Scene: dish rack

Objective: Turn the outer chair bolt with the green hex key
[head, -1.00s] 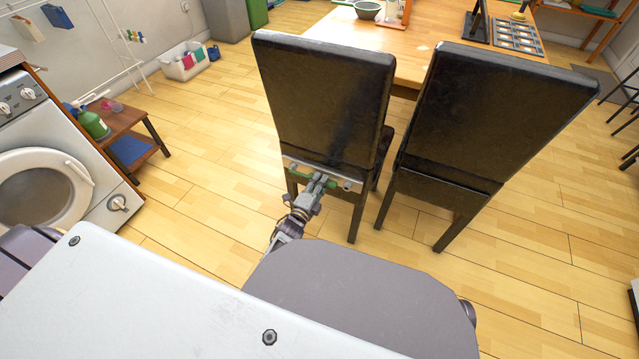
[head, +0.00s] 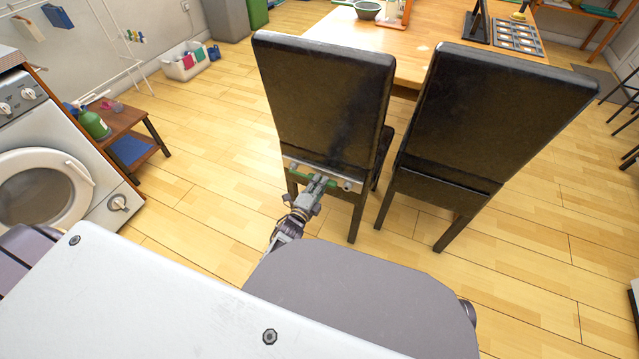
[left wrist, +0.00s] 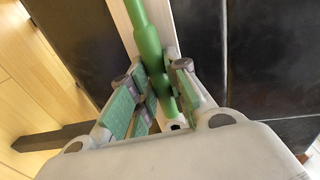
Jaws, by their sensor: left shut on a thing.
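The near black chair (head: 325,95) stands with its back toward me. A pale bar (head: 287,159) runs across the lower part of its backrest, with a small grey knob (head: 348,185) at its right end. The green hex key (head: 303,175) lies along the bar; it also shows in the left wrist view (left wrist: 146,40). My left gripper (head: 320,181) is shut on the key, with fingers on both sides of it in the left wrist view (left wrist: 160,95). The key's working tip and its fit on a bolt are too small to tell. My right gripper is out of view.
A second black chair (head: 500,120) stands close on the right. The wooden table (head: 420,30) is behind both chairs. A washing machine (head: 45,150) and a small wooden stand (head: 130,128) are at left. The floor between them and the chairs is clear.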

